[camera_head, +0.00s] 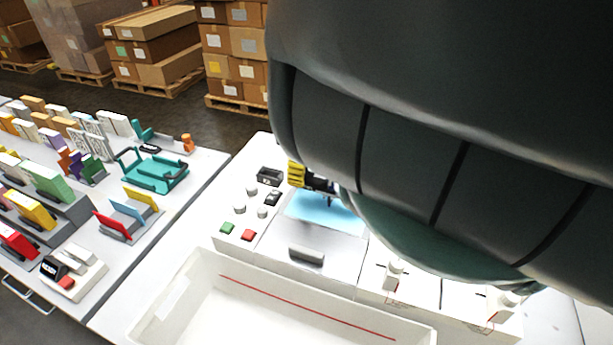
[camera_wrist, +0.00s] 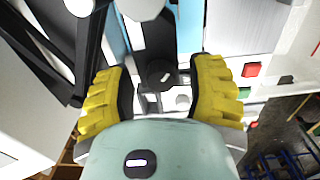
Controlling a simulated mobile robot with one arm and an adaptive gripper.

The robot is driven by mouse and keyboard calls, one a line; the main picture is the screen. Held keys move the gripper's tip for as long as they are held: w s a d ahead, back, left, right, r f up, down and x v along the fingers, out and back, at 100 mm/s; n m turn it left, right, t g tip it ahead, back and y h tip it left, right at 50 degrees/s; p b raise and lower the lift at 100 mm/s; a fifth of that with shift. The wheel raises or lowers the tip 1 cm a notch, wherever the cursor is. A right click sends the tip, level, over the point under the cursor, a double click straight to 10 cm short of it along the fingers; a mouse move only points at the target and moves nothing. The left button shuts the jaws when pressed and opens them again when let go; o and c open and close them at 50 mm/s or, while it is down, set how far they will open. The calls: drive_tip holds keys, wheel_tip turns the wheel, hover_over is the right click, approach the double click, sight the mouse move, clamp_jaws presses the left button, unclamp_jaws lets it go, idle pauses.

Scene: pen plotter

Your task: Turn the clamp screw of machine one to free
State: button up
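In the wrist view, a small dark knob with a pale mark, which looks like the clamp screw (camera_wrist: 161,77), sits between the fingers of my gripper (camera_wrist: 160,92). The two yellow ribbed fingers stand apart, with a visible gap on each side of the knob. In the head view, my gripper (camera_head: 312,182) is low over the back of a white machine (camera_head: 265,248) with a light blue sheet (camera_head: 322,212). My arm covers much of this machine there, and I cannot make out the clamp screw or a machine number.
A green button (camera_head: 227,228) and a red button (camera_head: 248,235) sit at the machine's left. An open white bin (camera_head: 180,312) stands in front. A side table (camera_head: 190,203) holds teal, red and yellow holders. Stacked boxes (camera_head: 235,50) stand behind on the floor.

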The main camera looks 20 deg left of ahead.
drive_tip(key=shift+r, duration=0.15)
wheel_tip(320, 180, up, 5)
drive_tip(key=shift+w+d+f, duration=0.1)
drive_tip(key=shift+w+f, duration=0.05)
drive_tip(key=shift+f, duration=0.05)
drive_tip(key=shift+r, duration=1.3)
drive_tip(key=shift+a, duration=0.2)
